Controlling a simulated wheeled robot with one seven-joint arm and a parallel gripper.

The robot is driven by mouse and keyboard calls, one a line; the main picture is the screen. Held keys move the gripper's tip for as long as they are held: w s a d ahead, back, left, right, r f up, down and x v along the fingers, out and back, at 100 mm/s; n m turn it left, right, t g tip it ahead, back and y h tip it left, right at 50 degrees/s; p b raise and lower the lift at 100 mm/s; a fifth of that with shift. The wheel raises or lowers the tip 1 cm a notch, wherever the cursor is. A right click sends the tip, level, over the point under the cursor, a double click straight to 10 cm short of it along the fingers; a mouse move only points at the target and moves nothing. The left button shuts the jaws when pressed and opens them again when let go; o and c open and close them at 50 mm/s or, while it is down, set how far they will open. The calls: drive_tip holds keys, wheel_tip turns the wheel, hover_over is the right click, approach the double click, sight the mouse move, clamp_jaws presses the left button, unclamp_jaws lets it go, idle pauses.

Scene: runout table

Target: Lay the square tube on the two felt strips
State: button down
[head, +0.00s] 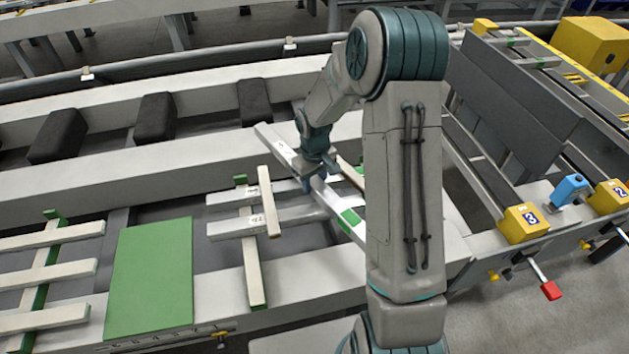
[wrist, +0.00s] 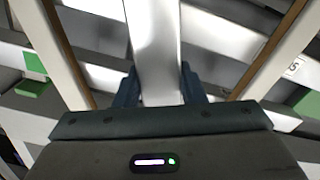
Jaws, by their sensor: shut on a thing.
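The square tube (head: 278,146) is a long, pale grey bar running diagonally in the head view. My gripper (head: 313,182) is shut on it partway along, with the blue fingers on either side. In the wrist view the tube (wrist: 158,45) runs straight away between the fingertips (wrist: 158,92). Green felt shows on a strip (head: 257,292) left of my gripper, partly covered by other bars. Another green patch (head: 350,216) shows by the tube's near end, beside my arm. My arm hides much of that side, and I cannot tell whether the tube touches the felt.
Pale bars (head: 222,228) and a cream batten (head: 268,200) lie close left of my gripper. A green panel (head: 150,270) and a rack of bars (head: 45,270) are farther left. Dark blocks (head: 155,117) stand behind. Yellow numbered blocks (head: 525,222) stand right.

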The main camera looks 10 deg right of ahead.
sight(315, 180)
drive_tip(key=c, duration=0.8)
unclamp_jaws()
drive_tip(key=shift+c, duration=0.2)
wheel_tip(315, 180, up, 14)
drive_tip(key=b, duration=0.1)
drive_tip(key=shift+b, duration=0.4)
drive_tip(key=s+r+m+t, duration=0.1)
drive_tip(key=s+r+m, duration=0.1)
drive_tip(key=s, duration=1)
drive_tip(key=s+r+m+t, duration=0.2)
drive_tip(key=s+r, duration=0.2)
drive_tip(key=s, duration=0.8)
drive_tip(key=shift+r, duration=0.35)
